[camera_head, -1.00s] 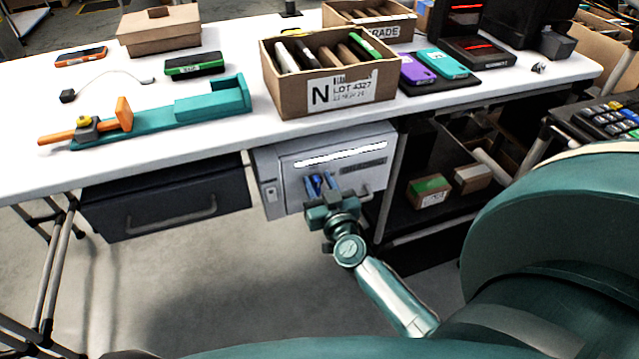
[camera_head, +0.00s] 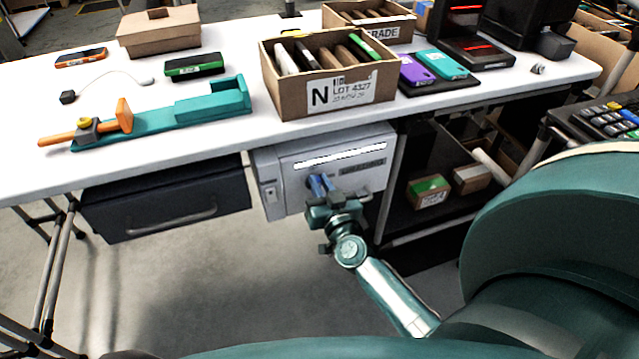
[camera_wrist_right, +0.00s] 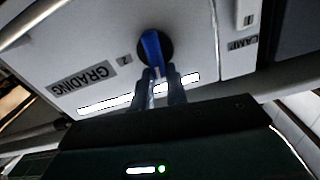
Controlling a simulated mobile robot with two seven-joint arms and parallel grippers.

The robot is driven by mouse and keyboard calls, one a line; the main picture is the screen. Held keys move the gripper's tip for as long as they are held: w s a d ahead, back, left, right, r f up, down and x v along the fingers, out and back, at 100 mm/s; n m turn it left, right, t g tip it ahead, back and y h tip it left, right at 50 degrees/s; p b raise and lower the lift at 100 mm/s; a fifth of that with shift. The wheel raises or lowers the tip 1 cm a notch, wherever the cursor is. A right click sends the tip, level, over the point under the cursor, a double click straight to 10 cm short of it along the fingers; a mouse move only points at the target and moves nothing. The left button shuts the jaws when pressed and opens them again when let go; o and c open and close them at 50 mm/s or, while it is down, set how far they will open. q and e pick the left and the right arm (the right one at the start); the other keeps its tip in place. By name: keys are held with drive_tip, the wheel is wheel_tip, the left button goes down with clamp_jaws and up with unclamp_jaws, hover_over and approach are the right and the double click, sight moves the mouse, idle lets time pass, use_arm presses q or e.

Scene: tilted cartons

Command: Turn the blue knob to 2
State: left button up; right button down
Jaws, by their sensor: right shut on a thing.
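The blue knob (camera_wrist_right: 151,46) is a blue bar on a dark round base, set in the white front panel (camera_wrist_right: 200,30) of a unit under the table. My right gripper (camera_wrist_right: 158,76) is shut on the knob's bar in the right wrist view, with one dark finger on each side. In the head view my right gripper (camera_head: 320,187) reaches the white panel from below; its arm hides part of the panel, and the knob is hard to tell from the fingers. A small label (camera_wrist_right: 125,59) beside the knob looks like a 2, seen turned. My left gripper is not in view.
A "GRADING" label (camera_wrist_right: 83,78) and a bright light strip (camera_wrist_right: 120,97) are on the panel. A dark drawer (camera_head: 165,200) hangs to the left, and an open shelf with small cartons (camera_head: 428,190) stands to the right. The white tabletop (camera_head: 50,180) overhangs the panel.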

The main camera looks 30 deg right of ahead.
drive_tip(key=m, duration=0.2)
drive_tip(key=shift+d+m, duration=0.3)
drive_tip(key=m, duration=0.3)
drive_tip(key=shift+s+d+f+m, duration=0.15)
drive_tip(key=shift+d+f+m, duration=0.3)
drive_tip(key=shift+m, duration=0.85)
drive_tip(key=m, duration=0.1)
drive_tip(key=m+b, duration=0.1)
drive_tip(key=shift+d+f+m, duration=0.2)
drive_tip(key=shift+f+m, duration=0.05)
drive_tip(key=shift+m, duration=0.05)
drive_tip(key=shift+f+m, duration=0.15)
drive_tip(key=shift+m, duration=0.75)
drive_tip(key=m, duration=0.1)
drive_tip(key=m+b, duration=0.1)
drive_tip(key=m, duration=0.1)
drive_tip(key=shift+s+d+f, duration=0.1)
drive_tip(key=shift+f, duration=0.2)
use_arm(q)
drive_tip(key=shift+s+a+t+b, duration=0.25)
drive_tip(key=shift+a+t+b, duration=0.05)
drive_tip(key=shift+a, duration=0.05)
use_arm(e)
drive_tip(key=shift+m, duration=0.4)
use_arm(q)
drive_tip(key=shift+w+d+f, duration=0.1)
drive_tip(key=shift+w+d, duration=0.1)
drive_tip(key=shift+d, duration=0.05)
use_arm(e)
drive_tip(key=shift+f, duration=0.1)
